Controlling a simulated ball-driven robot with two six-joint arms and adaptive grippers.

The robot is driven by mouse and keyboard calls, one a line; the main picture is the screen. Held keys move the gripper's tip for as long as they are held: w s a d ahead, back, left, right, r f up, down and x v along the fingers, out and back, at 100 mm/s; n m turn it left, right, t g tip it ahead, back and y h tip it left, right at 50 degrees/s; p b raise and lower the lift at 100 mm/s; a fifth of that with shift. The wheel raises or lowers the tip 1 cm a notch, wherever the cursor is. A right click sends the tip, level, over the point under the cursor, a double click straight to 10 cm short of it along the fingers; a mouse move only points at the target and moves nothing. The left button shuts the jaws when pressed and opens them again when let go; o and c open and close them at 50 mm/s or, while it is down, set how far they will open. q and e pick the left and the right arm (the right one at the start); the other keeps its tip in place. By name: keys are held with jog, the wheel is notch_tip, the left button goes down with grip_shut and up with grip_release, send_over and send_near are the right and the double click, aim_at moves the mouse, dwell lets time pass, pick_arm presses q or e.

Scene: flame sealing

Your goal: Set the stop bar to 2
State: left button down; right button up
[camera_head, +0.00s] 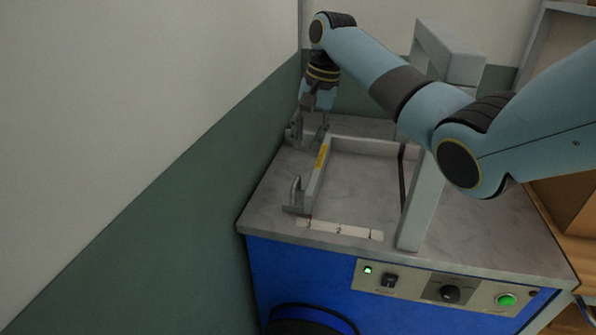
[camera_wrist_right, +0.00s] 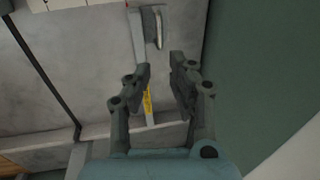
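The stop bar (camera_head: 317,176), a grey bar with a yellow label, lies on the left of the grey worktop. An upright metal handle (camera_head: 296,192) stands at its near end. In the right wrist view the bar (camera_wrist_right: 138,38) runs down from the top, with its handle (camera_wrist_right: 158,26) beside it. A pale scale strip (camera_head: 340,230) lies near the front edge; its markings are too small to read. My right gripper (camera_head: 308,136) is open and empty near the bar's far end. In the wrist view its fingers (camera_wrist_right: 160,68) are spread over the bar, apart from the handle. My left gripper is not visible.
A grey back rail (camera_head: 365,147) and a dark rod (camera_head: 403,180) stand right of the bar, beside a tall grey frame (camera_head: 424,205). The front panel (camera_head: 440,287) has a black knob (camera_head: 449,293) and lit green button (camera_head: 506,300). A green-and-white wall is close at left.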

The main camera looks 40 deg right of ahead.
aim_at(297, 180)
jog(key=f, duration=0.3)
jog(key=w+a+f, duration=0.1)
jog(key=f, duration=0.6)
jog(key=shift+w+a+f+b, duration=0.2)
jog(key=shift+w+b, duration=0.05)
jog(key=shift+b, duration=0.05)
jog(key=shift+c, duration=0.4)
grip_shut()
